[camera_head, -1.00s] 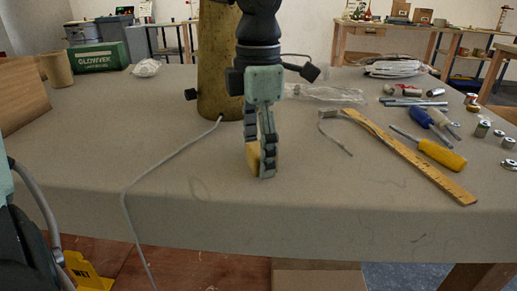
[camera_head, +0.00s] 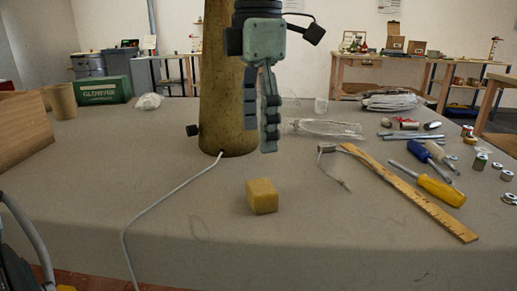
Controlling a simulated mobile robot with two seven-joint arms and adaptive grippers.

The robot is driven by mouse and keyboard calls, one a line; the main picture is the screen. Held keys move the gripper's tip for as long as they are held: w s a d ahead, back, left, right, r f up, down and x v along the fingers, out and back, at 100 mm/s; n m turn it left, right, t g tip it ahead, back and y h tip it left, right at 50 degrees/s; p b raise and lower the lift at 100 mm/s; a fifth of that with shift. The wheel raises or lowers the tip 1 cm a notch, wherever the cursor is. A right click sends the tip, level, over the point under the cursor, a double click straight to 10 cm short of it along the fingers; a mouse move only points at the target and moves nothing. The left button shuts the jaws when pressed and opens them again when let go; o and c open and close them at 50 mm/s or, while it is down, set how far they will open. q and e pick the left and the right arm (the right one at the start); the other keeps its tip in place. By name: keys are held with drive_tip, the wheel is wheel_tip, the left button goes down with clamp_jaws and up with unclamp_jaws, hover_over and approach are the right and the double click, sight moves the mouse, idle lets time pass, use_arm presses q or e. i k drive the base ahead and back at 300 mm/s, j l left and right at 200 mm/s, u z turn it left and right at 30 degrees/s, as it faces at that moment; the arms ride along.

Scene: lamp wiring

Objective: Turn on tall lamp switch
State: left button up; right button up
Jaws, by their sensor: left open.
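The tall lamp (camera_head: 222,80) is a brownish-yellow tapering column standing on the table, its top cut off by the frame. A small black switch knob (camera_head: 192,130) sticks out on the left side near its base. A grey cord (camera_head: 160,203) runs from the base to the table's front edge. My left gripper (camera_head: 259,138) points down, open and empty, just right of the lamp and apart from the switch. Below it, a yellow block (camera_head: 262,196) sits on the table. My right gripper is not in view.
On the right lie a wooden ruler (camera_head: 412,192), a yellow screwdriver (camera_head: 441,190), a blue screwdriver (camera_head: 418,151) and several small metal parts. A green box (camera_head: 104,90) and a brown cylinder (camera_head: 62,101) stand back left. The table's front left is mostly clear.

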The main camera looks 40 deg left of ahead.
sight(192, 130)
drive_tip(key=u, duration=1.3)
